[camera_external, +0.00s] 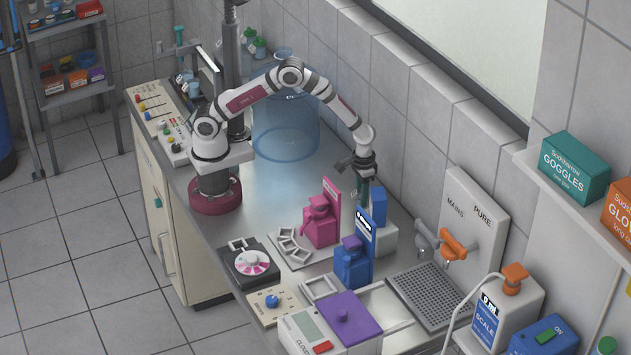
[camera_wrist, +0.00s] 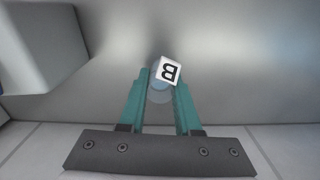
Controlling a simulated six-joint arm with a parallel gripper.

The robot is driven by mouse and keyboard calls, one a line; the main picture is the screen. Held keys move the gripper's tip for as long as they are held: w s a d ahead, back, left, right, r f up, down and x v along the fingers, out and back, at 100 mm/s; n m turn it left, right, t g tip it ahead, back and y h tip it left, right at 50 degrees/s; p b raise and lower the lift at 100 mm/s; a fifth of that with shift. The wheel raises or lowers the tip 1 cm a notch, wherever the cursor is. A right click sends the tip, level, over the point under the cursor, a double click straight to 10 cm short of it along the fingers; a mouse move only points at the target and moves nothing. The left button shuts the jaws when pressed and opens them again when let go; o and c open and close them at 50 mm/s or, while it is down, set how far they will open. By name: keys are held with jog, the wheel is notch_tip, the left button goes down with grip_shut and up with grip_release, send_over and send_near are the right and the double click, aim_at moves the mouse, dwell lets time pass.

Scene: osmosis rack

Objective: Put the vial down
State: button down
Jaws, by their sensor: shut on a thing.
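My gripper (camera_external: 362,192) hangs low over the steel bench near the tiled wall, just left of a white unit with a blue block. In the wrist view my gripper (camera_wrist: 160,75) has its two teal fingers shut on a small clear vial (camera_wrist: 158,95). The vial has a white square top marked B (camera_wrist: 168,72), which sits between the fingertips. The steel surface (camera_wrist: 225,75) lies beyond it. I cannot tell whether the vial touches that surface. In the external view the vial cannot be made out.
A blue block (camera_external: 378,205) on a white base (camera_external: 380,240) stands right of my gripper. A pink bottle (camera_external: 320,222) and a blue bottle (camera_external: 351,265) stand nearer the front. A large clear blue cylinder (camera_external: 285,125) stands behind. A pale box (camera_wrist: 40,45) fills the wrist view's upper left.

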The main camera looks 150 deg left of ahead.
jog(key=c, duration=0.6)
grip_release()
notch_tip(320, 180, up, 12)
